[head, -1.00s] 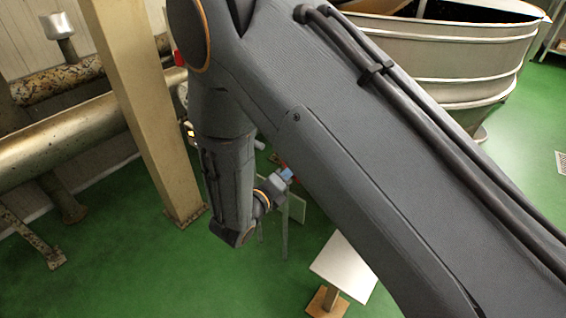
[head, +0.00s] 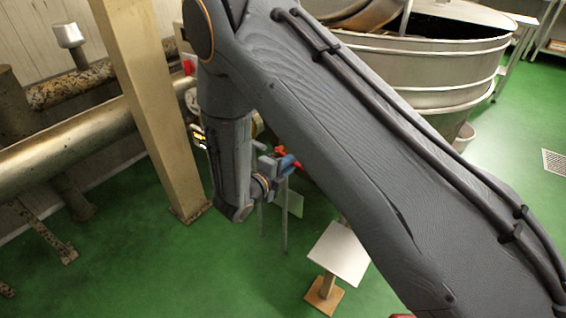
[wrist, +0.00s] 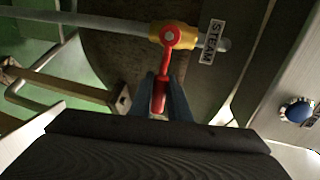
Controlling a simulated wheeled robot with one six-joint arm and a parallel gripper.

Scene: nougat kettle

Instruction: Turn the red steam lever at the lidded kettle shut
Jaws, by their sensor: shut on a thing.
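The red steam lever (wrist: 166,62) sits on a yellow valve body (wrist: 184,38) in the wrist view. The valve is on a grey pipe (wrist: 90,22), beside a "STEAM" tag (wrist: 211,42). The lever points down the picture, across the pipe. My gripper (wrist: 160,92) is shut on the lever's red handle, one finger on each side. In the head view, my gripper (head: 284,163) is small and low beyond my arm, with red parts of the lever (head: 279,151) beside it. My arm hides most of the valve there.
A large metal kettle (head: 430,70) stands at the upper right. A beige post (head: 150,110) and thick pipes (head: 70,150) are on the left. A white panel on a stand (head: 340,253) is nearby. A blue button (wrist: 296,110) shows at the wrist view's right. Green floor is clear at lower left.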

